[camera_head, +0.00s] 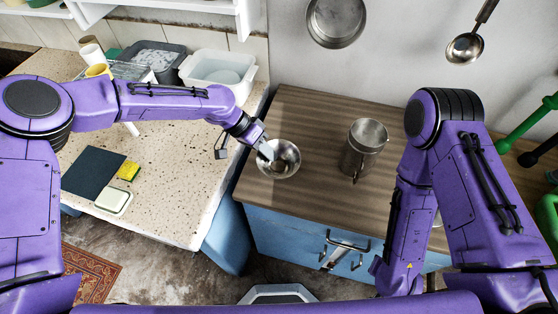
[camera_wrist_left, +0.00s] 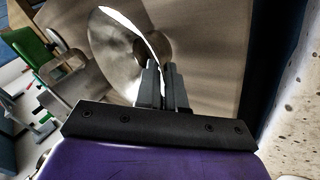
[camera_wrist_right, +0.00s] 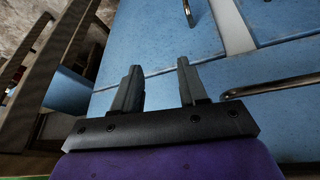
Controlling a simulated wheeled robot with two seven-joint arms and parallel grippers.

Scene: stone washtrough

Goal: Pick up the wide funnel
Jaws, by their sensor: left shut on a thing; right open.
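The wide funnel (camera_head: 287,165) is a shiny metal cone on the wooden counter, near its left edge, with its wide mouth facing up in the head view. My left gripper (camera_head: 267,151) reaches it from the left and is shut on its rim. In the left wrist view the fingers (camera_wrist_left: 164,85) close on the wall of the funnel (camera_wrist_left: 115,50), whose bright rim and dark central hole show. I cannot tell whether the funnel touches the counter. My right gripper (camera_wrist_right: 160,88) is open and empty, in front of the blue cabinet doors; the arm hides it in the head view.
A metal mug-like vessel (camera_head: 362,150) stands on the wooden counter (camera_head: 310,115) right of the funnel. A pan (camera_head: 336,22) and a ladle (camera_head: 466,48) hang on the wall. Blue cabinets (camera_wrist_right: 165,35) have protruding handles.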

